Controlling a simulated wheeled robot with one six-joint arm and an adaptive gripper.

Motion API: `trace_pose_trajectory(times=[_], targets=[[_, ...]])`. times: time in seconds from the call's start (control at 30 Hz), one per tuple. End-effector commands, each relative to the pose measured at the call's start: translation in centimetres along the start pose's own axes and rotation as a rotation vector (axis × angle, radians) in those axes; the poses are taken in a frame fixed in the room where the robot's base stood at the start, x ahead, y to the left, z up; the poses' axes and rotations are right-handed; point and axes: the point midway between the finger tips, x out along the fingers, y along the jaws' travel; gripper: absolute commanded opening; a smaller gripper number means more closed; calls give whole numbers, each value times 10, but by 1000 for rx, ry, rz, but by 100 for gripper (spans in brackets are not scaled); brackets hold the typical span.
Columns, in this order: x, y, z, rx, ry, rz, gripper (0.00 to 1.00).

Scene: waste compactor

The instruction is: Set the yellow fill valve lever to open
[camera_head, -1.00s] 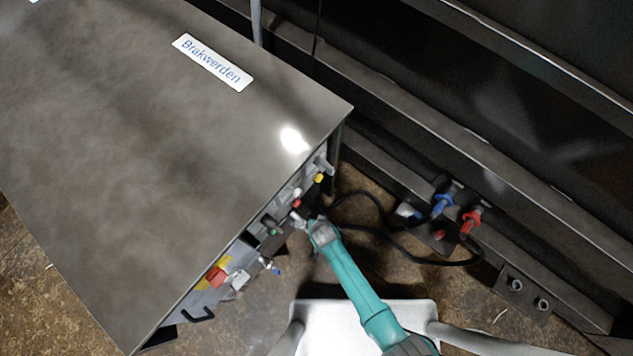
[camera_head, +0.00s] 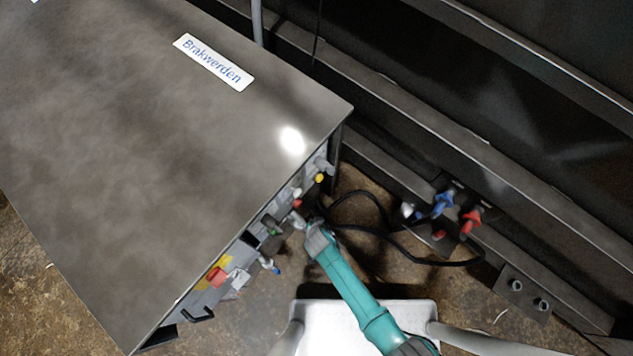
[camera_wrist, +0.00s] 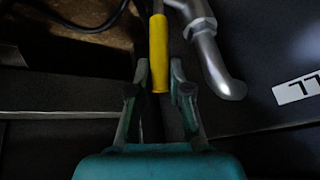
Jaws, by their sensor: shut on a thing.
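The yellow lever (camera_wrist: 158,45) stands upright in the wrist view, its lower end between the fingertips. My gripper (camera_wrist: 159,88) is shut on that end. A silver pipe elbow (camera_wrist: 207,50) is just right of the lever. In the head view my gripper (camera_head: 299,222) is at the front side of the grey cabinet (camera_head: 150,150), low beside its panel. The yellow lever cannot be made out there, and the lever's valve body is not clearly visible in either view.
The panel also carries a red knob on yellow (camera_head: 216,275), a small yellow part (camera_head: 319,178) and a black handle (camera_head: 197,315). Black hoses (camera_head: 410,257) run right to blue (camera_head: 443,204) and red (camera_head: 471,221) couplings. Brown floor lies below.

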Motion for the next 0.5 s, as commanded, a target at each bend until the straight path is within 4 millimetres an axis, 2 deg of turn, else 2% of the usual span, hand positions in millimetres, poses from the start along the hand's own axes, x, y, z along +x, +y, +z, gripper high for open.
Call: trace_pose_trajectory(times=[0.5], targets=[[-8,-11,16,-69,158,83,0]])
